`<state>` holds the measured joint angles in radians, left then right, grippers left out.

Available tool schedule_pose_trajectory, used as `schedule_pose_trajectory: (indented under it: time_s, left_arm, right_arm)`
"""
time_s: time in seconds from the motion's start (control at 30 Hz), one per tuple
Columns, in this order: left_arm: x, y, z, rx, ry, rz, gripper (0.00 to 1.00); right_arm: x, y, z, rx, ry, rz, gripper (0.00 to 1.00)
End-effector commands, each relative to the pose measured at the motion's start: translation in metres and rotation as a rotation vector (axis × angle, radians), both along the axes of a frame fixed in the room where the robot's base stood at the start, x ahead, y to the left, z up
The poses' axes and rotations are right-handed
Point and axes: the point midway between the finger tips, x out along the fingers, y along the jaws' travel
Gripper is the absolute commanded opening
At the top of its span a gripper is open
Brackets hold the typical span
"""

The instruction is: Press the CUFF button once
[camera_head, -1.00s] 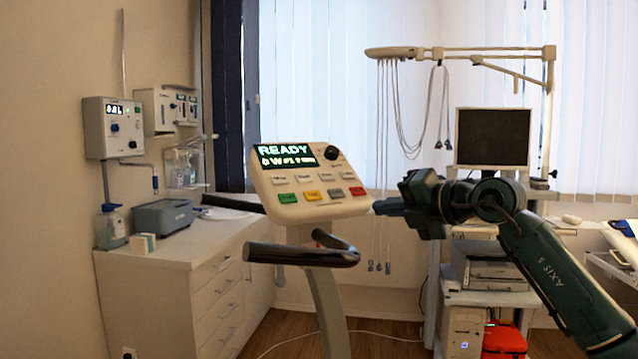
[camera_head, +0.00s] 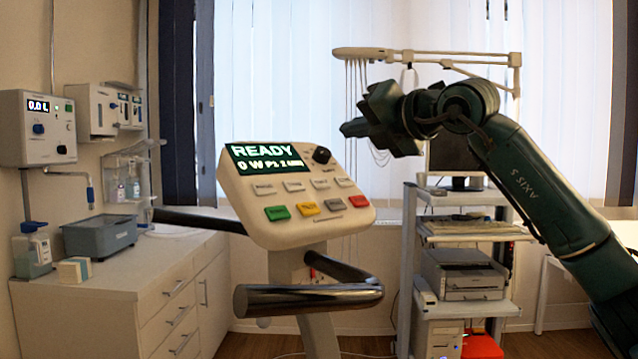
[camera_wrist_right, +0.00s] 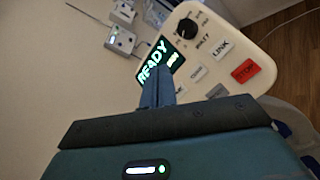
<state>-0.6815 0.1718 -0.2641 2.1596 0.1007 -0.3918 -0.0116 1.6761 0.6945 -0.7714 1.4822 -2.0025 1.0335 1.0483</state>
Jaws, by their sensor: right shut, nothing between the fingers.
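The off-white console (camera_head: 240,203) faces me with a lit READY display, a black knob (camera_head: 321,155), a row of small white buttons (camera_head: 293,186) and a lower row with green, yellow, grey and red buttons. The white buttons' labels are too small to read in the head view, so I cannot tell which is CUFF. In the right wrist view LINK (camera_wrist_right: 220,48) and a red STOP button (camera_wrist_right: 245,71) are readable; the fingers hide part of the panel. My right gripper (camera_head: 348,129) is shut and empty, in front of the console's upper right, apparently not touching it. My left gripper is out of view.
A dark curved handlebar (camera_head: 310,298) projects below the console. A white cabinet (camera_head: 120,290) with a grey box (camera_head: 100,236) stands left. A trolley (camera_head: 465,235) with a monitor and printer stands behind, right. A tall lamp-like arm hangs cables at the back.

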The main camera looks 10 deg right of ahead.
Motion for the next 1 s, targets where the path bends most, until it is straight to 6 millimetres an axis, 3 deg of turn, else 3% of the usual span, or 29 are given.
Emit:
schedule_pose_trajectory:
  time_s: [0.17, 0.7, 1.0]
  left_arm:
    - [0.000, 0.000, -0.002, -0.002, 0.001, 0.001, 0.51]
    - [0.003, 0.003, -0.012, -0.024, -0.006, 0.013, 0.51]
    - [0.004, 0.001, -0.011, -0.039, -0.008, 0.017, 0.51]
  right_arm:
    - [0.004, 0.002, -0.007, 0.000, 0.002, 0.001, 0.00]
    - [0.042, 0.020, -0.061, 0.002, 0.001, 0.003, 0.00]
    - [0.050, 0.023, -0.070, 0.000, 0.001, 0.001, 0.00]
